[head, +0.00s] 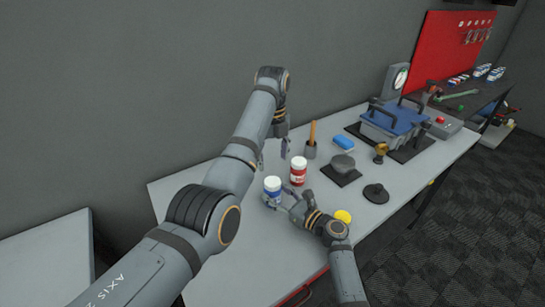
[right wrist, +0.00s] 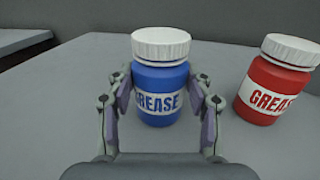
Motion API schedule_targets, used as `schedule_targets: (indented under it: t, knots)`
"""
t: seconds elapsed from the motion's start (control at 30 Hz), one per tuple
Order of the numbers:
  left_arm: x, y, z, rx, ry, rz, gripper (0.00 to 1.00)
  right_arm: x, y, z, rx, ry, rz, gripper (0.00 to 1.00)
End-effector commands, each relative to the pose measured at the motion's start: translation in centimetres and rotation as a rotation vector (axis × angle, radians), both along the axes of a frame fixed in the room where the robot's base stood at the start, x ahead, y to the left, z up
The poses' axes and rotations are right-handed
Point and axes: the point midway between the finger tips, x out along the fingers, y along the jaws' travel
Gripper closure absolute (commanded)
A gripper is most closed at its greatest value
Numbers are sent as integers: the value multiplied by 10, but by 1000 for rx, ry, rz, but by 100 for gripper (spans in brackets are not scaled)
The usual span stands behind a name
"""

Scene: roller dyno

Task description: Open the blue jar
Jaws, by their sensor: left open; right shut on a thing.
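The blue jar (head: 272,189) stands upright on the table with its white lid on. In the right wrist view the blue jar (right wrist: 161,88) carries a GREASE label. My right gripper (head: 281,200) is shut on the body of the blue jar, with one finger on each side below the lid; the fingers also show in the right wrist view (right wrist: 160,105). My left gripper (head: 273,155) is open and empty, above and behind the blue jar, partly hidden by its own arm.
A red grease jar (head: 298,173) with a white lid stands close beside the blue jar. A brush in a holder (head: 311,146), a blue item (head: 343,144), a dark block (head: 342,165), a round dark stand (head: 375,193) and a yellow disc (head: 343,216) are nearby. The table's front left is clear.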

Motion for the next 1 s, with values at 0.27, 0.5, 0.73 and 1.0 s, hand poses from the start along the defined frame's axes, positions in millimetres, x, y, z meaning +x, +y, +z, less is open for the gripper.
schedule_targets:
  t: [0.27, 0.5, 0.73, 1.0]
  knots:
    - [0, 0, -11, -1, 1, -23, 32, 0, 0, 0, 1, -1, 0, 100]
    - [-1, 0, -54, -1, 3, -21, 32, 0, 0, 1, 1, -1, 0, 100]
    - [0, 0, -77, 0, 0, -19, 32, 0, 0, 1, 1, -1, 0, 100]
    - [0, 0, -80, 0, 0, -19, 32, 0, 0, 1, 1, -1, 0, 100]
